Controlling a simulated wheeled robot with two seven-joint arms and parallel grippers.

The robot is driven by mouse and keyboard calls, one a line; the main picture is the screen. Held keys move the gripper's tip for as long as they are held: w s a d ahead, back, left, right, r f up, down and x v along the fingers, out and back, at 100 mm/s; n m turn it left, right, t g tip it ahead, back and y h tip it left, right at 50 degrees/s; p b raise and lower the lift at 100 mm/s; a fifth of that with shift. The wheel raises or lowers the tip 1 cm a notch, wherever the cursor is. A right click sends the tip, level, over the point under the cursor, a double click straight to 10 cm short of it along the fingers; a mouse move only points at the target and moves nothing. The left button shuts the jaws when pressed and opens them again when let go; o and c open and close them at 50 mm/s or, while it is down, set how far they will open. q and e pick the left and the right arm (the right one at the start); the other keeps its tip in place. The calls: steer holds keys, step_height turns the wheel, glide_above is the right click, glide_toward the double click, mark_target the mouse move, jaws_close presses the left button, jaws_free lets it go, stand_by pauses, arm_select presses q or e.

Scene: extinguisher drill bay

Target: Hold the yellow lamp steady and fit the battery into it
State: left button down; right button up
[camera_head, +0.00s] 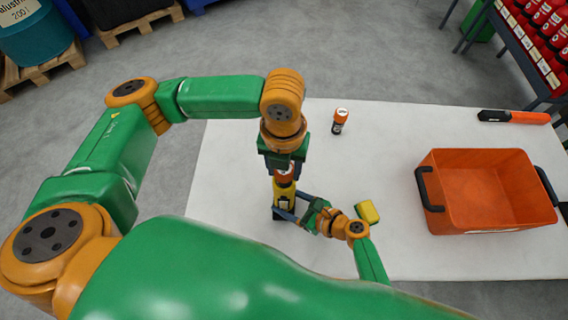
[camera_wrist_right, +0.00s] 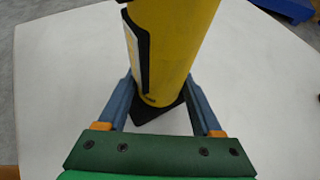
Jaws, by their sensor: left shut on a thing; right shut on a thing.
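The yellow lamp (camera_head: 284,190) stands upright on the white table, with its dark foot at the bottom. In the right wrist view the lamp (camera_wrist_right: 172,45) fills the upper middle and shows a black and white strip on its side. My right gripper (camera_head: 285,208) is shut on the lamp's lower part, one finger on each side. It also shows in the right wrist view (camera_wrist_right: 160,92). My left gripper (camera_head: 285,168) points down, shut on an orange battery (camera_head: 286,177) with a white label, directly above the lamp. I cannot tell whether the battery's lower end is inside the lamp.
Another orange and black battery (camera_head: 340,121) stands behind to the right. A yellow and green sponge-like block (camera_head: 367,212) lies near my right wrist. An orange crate (camera_head: 485,165) and an orange and black tool (camera_head: 513,117) are at right. The table (camera_head: 235,160) is clear at left.

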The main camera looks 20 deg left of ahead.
arm_select(q)
steer(key=shift+f, duration=1.15)
steer(key=shift+c, duration=1.1)
jaws_free()
step_height(320, 180, up, 12)
steer(key=shift+r, duration=0.1)
arm_select(e)
steer(key=o, duration=1)
